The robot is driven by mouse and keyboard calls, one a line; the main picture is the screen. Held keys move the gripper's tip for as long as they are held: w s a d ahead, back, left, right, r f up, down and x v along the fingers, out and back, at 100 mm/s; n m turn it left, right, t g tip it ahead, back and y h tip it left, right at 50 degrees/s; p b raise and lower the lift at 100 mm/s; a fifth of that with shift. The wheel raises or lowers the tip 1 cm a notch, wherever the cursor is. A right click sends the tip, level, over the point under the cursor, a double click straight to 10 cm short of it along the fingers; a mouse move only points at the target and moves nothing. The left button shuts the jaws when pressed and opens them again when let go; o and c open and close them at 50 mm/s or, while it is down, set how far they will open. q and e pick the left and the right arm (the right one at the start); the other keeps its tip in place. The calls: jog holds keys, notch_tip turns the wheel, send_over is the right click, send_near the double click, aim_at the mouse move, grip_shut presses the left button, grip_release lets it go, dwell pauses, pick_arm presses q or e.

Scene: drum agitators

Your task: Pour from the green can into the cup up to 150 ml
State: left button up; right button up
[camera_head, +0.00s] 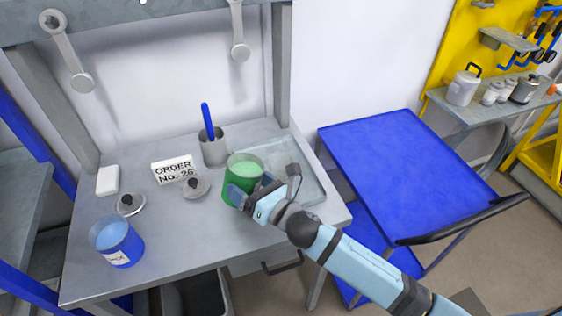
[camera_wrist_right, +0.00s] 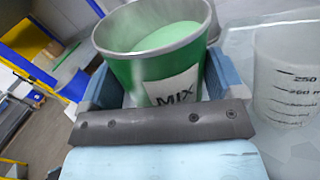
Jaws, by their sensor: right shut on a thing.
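The green can (camera_head: 233,184) stands about upright near the middle of the bench, open at the top and with pale green contents inside. My right gripper (camera_head: 245,196) is shut around it from the right. In the right wrist view the green can (camera_wrist_right: 125,75) shows a "MIX" label between my fingers. The cup (camera_wrist_right: 290,75) is a translucent measuring cup with dark marks, right beside the can in that view. I see no green in its visible part. I cannot make the cup out clearly in the head view. My left gripper is not in view.
A blue can (camera_head: 118,243) stands at the front left. Two lids (camera_head: 130,204) (camera_head: 196,188) lie on the bench. A metal pot (camera_head: 214,151) with a blue-handled tool and an order sign (camera_head: 174,169) stand behind. A shallow tray (camera_head: 312,194) lies right. A blue cart (camera_head: 400,160) stands beyond.

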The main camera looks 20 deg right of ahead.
aim_at(258, 165)
jog(key=shift+w+d+r+m, duration=0.1)
jog(key=shift+d+r+m, duration=0.25)
jog(key=shift+r+m, duration=0.3)
jog(key=shift+w+d+r+m+t+p, duration=0.1)
jog(key=shift+d+r+m+t+p, duration=0.15)
jog(key=shift+r+m, duration=0.3)
jog(key=shift+w+d+r+m+p, duration=0.15)
jog(key=shift+d+r+m, duration=0.2)
jog(key=shift+r, duration=0.35)
jog(key=shift+w+d+r+m+t+p, duration=0.15)
jog(key=shift+d+r+m+p, duration=0.1)
jog(key=shift+r+m, duration=0.3)
jog(key=shift+d+r+m+b, duration=0.15)
jog(key=shift+r+m+b, duration=0.3)
jog(key=shift+m, duration=0.45)
dwell(1.2)
jog(key=shift+f+m+t+h+b, duration=0.25)
jog(key=shift+m+t+h+b, duration=0.2)
jog(key=shift+m+b, duration=0.5)
dwell(1.8)
jog(key=n+p, duration=0.1)
jog(key=r+n+p, duration=0.1)
jog(key=p, duration=0.1)
jog(key=shift+n+g+y, duration=0.25)
jog(key=shift+n, duration=0.1)
jog(key=shift+f+n, duration=0.5)
jog(key=shift+f, duration=0.1)
